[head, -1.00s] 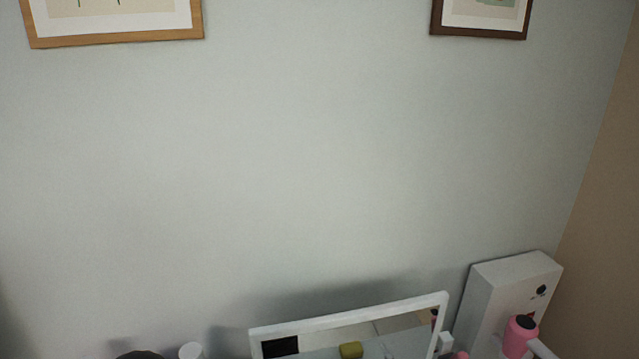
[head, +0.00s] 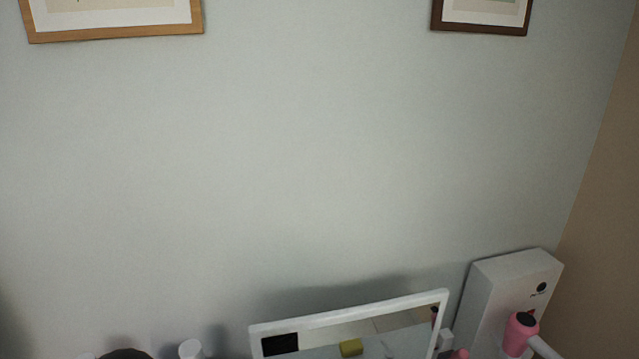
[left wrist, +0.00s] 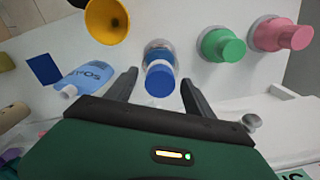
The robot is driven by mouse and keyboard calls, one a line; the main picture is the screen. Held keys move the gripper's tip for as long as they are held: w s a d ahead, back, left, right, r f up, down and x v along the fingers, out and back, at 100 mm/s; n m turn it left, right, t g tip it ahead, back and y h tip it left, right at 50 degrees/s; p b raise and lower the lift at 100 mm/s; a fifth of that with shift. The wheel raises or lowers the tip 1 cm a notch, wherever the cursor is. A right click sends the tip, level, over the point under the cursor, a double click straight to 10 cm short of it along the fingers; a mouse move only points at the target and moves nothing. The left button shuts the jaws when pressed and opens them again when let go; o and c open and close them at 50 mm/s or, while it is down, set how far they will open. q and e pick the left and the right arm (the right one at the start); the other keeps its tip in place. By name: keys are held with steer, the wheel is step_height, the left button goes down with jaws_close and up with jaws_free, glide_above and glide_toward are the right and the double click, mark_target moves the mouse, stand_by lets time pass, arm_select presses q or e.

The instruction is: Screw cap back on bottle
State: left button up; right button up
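In the left wrist view, my left gripper (left wrist: 158,88) is open, with its two dark fingers spread apart. A bottle with a blue cap (left wrist: 159,80) shows between and beyond the fingers; I cannot tell whether the fingers touch it. A green bottle (left wrist: 222,46) and a pink bottle (left wrist: 284,35) stand to the right of it. In the head view, a pink bottle with a dark top (head: 519,333) is at the lower right. My right gripper is in neither view.
A light blue bottle (left wrist: 84,77) lies left of the gripper, near a dark blue card (left wrist: 45,69). A yellow cone-shaped thing (left wrist: 107,20) is at the top. The head view shows a white-framed mirror (head: 350,311), a white box (head: 512,290) and mostly bare wall.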

arm_select(q)
steer(key=shift+o, duration=1.2)
step_height(320, 180, up, 8)
steer(key=p, duration=0.6)
steer(key=shift+r+p, duration=0.1)
steer(key=shift+p, duration=0.25)
steer(key=w+d+t+b, duration=0.1)
steer(key=b, duration=0.8)
steer(key=shift+n+b, duration=0.4)
steer(key=s+d+r+n+t+b, duration=0.1)
steer(key=s+d+r+b, duration=0.1)
steer(key=s+b, duration=0.3)
steer(key=shift+d+r+n+t+b, duration=0.25)
steer(key=shift+d+b, duration=0.4)
steer(key=shift+b, duration=1.65)
